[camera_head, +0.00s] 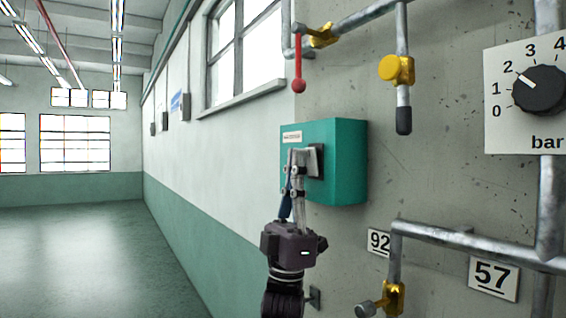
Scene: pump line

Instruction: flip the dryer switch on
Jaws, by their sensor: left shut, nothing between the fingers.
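A teal switch box (345,150) is fixed to the grey wall in the middle of the view. Its left face carries a small white label (292,137) whose print is too small to read, and a dark switch (319,165) partly hidden by my gripper. My left gripper (298,156) comes up from below, in front of that face. Its fingers are shut with nothing between them, and the fingertips are at or very close to the switch. I cannot tell whether they touch it or which way it is set. My right gripper is not in view.
A red-knobbed lever (298,85) hangs above the box, and a yellow valve (395,69) is at upper right. A pressure dial (540,90) is at far right. Pipes (470,243) and plates 92 (378,242) and 57 (493,278) lie below right. The floor (80,255) at left is clear.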

